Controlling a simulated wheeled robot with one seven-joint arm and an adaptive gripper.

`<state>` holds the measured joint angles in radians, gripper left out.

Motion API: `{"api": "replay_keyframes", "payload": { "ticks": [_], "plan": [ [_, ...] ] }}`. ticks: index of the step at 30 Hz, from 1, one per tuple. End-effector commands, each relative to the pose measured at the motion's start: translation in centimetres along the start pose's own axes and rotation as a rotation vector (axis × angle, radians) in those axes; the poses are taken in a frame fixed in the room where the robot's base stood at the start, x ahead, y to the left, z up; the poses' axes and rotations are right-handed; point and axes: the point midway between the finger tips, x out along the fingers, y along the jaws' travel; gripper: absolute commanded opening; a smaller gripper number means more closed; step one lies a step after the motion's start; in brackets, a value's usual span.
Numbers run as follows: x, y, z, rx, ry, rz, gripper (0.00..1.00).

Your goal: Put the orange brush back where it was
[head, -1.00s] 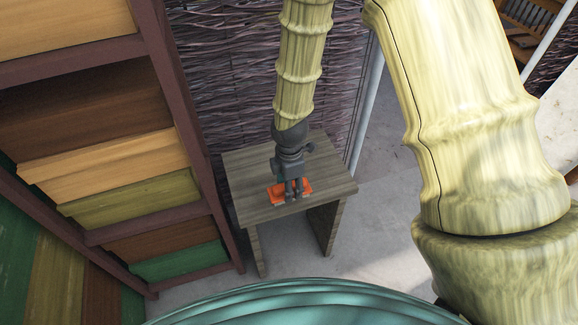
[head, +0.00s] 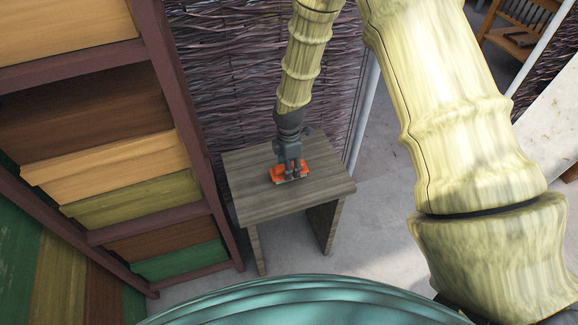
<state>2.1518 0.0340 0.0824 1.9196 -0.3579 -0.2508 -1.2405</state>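The orange brush (head: 277,174) is at my gripper's fingertips, over the top of the small grey wooden table, and its orange body shows on both sides of the fingers. A pale strip shows along its lower edge. My gripper (head: 290,172) points down and is shut on the brush; the fingers hide its middle. I cannot tell whether the brush touches the tabletop or is held just above it. The table (head: 254,198) has bare wood around the brush.
A dark red rack (head: 188,120) with wooden hive boxes (head: 130,168) stands close on the left of the table. A woven wattle wall (head: 235,90) is behind it, with a pale post (head: 363,120) at its right. Concrete floor (head: 380,225) is open to the right.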

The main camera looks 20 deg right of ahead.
Motion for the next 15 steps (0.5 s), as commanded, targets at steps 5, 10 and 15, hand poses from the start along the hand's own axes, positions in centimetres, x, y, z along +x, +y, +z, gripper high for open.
{"api": "replay_keyframes", "payload": {
  "ticks": [5,10,15],
  "plan": [
    [0.74,0.02,0.01,0.0,0.0,0.001,0.17],
    [0.76,-0.01,0.0,0.0,0.0,0.001,0.55],
    [0.75,-0.01,-0.01,0.0,0.0,0.001,0.71]
  ]
}}
